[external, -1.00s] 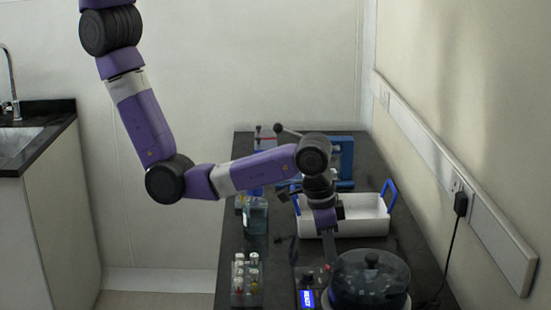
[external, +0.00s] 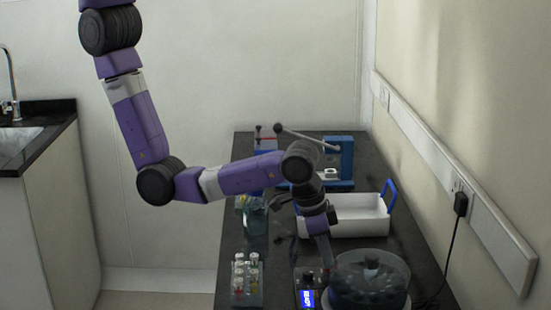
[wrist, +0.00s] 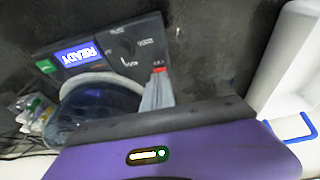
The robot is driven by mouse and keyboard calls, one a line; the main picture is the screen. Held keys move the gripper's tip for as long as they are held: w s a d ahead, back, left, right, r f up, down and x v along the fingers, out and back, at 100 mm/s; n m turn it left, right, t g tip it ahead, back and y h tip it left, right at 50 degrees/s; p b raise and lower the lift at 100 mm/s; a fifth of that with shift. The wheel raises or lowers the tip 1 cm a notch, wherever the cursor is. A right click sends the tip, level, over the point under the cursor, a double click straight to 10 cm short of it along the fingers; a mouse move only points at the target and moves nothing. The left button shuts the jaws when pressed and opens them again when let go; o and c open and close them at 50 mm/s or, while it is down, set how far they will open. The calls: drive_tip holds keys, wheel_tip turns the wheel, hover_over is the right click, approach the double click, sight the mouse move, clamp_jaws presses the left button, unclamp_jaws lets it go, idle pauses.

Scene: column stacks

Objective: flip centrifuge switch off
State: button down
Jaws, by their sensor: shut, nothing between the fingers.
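The centrifuge (external: 370,285) stands at the front right of the dark bench, with a round clear lid and a control panel. In the wrist view the panel (wrist: 102,53) shows a lit blue READY display (wrist: 79,54), a green part, a dial (wrist: 124,47) and a small red switch (wrist: 160,70) at its edge. My gripper (external: 326,266) is shut and empty, pointing down over the panel. In the wrist view its fingertips (wrist: 158,84) are right at the red switch; I cannot tell whether they touch. The switch's position is partly hidden by the fingers.
A white tray with blue handles (external: 358,228) sits behind the centrifuge. A vial rack (external: 246,280) stands to the left, a bottle (external: 255,215) farther back. A blue frame with a lever (external: 345,160) is at the back. A black power cord hangs at the right wall.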

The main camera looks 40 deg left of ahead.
drive_tip(key=shift+a+f, duration=0.1)
drive_tip(key=shift+f, duration=0.15)
drive_tip(key=shift+r, duration=0.1)
drive_tip(key=shift+w+d+r, duration=0.1)
drive_tip(key=shift+w+d, duration=0.45)
drive_tip(key=shift+d, duration=0.1)
drive_tip(key=shift+r, duration=0.1)
drive_tip(key=p+v, duration=0.4)
drive_tip(key=p, duration=0.1)
drive_tip(key=shift+w+d+r, duration=0.15)
drive_tip(key=shift+w+d, duration=0.05)
drive_tip(key=shift+s+a+r, duration=0.2)
drive_tip(key=s+a+r+b, duration=0.1)
drive_tip(key=s+a+r, duration=0.2)
drive_tip(key=r, duration=0.4)
drive_tip(key=shift+s+a+r, duration=0.25)
